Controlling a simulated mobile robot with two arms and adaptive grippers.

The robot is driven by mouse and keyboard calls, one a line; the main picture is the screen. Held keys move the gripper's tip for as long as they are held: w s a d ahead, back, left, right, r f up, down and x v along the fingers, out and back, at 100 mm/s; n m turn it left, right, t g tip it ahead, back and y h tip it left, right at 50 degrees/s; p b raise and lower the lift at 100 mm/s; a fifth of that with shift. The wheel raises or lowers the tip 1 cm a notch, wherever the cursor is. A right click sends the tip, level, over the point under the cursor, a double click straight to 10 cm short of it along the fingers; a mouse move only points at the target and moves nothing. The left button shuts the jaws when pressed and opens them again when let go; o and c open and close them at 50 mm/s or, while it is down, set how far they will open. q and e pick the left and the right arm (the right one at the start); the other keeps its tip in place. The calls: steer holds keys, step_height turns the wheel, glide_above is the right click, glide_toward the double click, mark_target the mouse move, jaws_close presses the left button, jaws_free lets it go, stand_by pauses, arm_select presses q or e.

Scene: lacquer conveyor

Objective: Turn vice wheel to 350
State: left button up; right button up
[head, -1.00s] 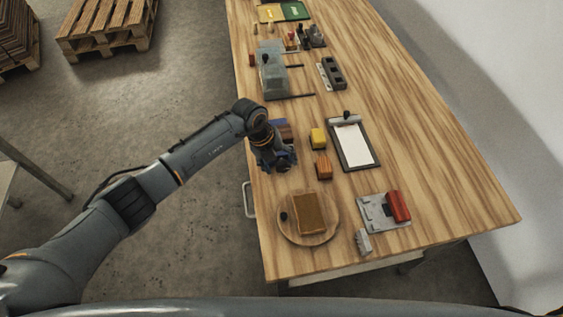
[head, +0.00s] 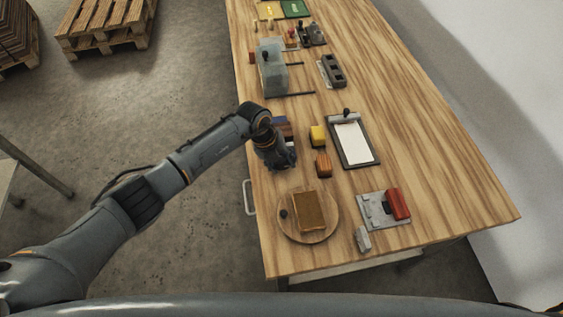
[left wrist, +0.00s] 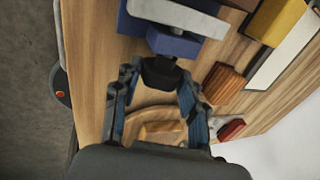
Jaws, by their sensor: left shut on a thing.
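The vice (head: 283,124) has a blue body and sits near the left edge of the wooden table, partly hidden behind my left wrist in the head view. In the left wrist view its blue body (left wrist: 172,43) shows with a pale bar across it. A dark wheel or knob (left wrist: 161,74) stands out from its near side. My left gripper (head: 281,163) is at the near side of the vice. In the left wrist view its fingers (left wrist: 160,88) flank the dark wheel and are shut on it. The setting on the wheel cannot be read. My right gripper is not in view.
An orange-brown block (head: 323,165) and a yellow block (head: 318,136) stand close to the right of the gripper. A clipboard (head: 371,160) lies further right. A round board (head: 329,232) with a brown slab is nearer. The table's right side is clear.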

arm_select(q)
steer(key=y+b, duration=0.2)
steer(key=shift+w+d+f+y, duration=0.1)
steer(key=shift+d+y, duration=0.1)
steer(key=shift+y, duration=0.1)
steer(key=g+y+b, duration=0.1)
steer(key=y+b, duration=0.2)
steer(key=b, duration=0.2)
steer(key=shift+d+f, duration=0.15)
steer(key=shift+r+y+b, duration=0.2)
steer(key=shift+y+b, duration=0.4)
steer(key=shift+b, duration=0.4)
steer(key=o, duration=1.2)
steer(key=shift+c, duration=0.2)
steer(key=shift+r, duration=0.1)
steer(key=v, duration=1.2)
